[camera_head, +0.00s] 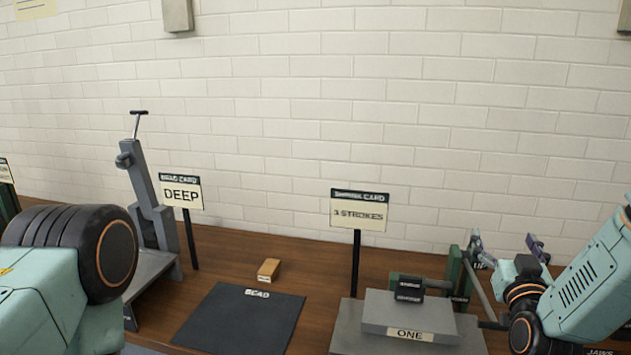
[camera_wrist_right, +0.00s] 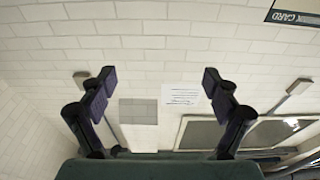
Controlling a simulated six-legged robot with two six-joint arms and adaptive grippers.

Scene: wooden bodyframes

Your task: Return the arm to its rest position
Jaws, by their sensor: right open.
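My right arm (camera_head: 590,285) comes in from the right in the head view. Its right gripper (camera_head: 507,245) is raised at the back right, beyond the grey block marked ONE, with its dark purple fingers pointing up. In the right wrist view the right gripper (camera_wrist_right: 158,92) has its two fingers wide apart, with nothing between them and the white brick wall behind. My left arm (camera_head: 45,290) fills the lower left of the head view. Its gripper is out of the picture.
The wooden bench (camera_head: 235,245) holds a dark mat (camera_head: 245,322), a small wooden block (camera_head: 269,270) and a grey upright stand (camera_head: 148,205). A DEEP card (camera_head: 181,194) and a 3 STROKES card (camera_head: 358,214) stand on posts. A grey block marked ONE (camera_head: 410,312) sits near my right arm.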

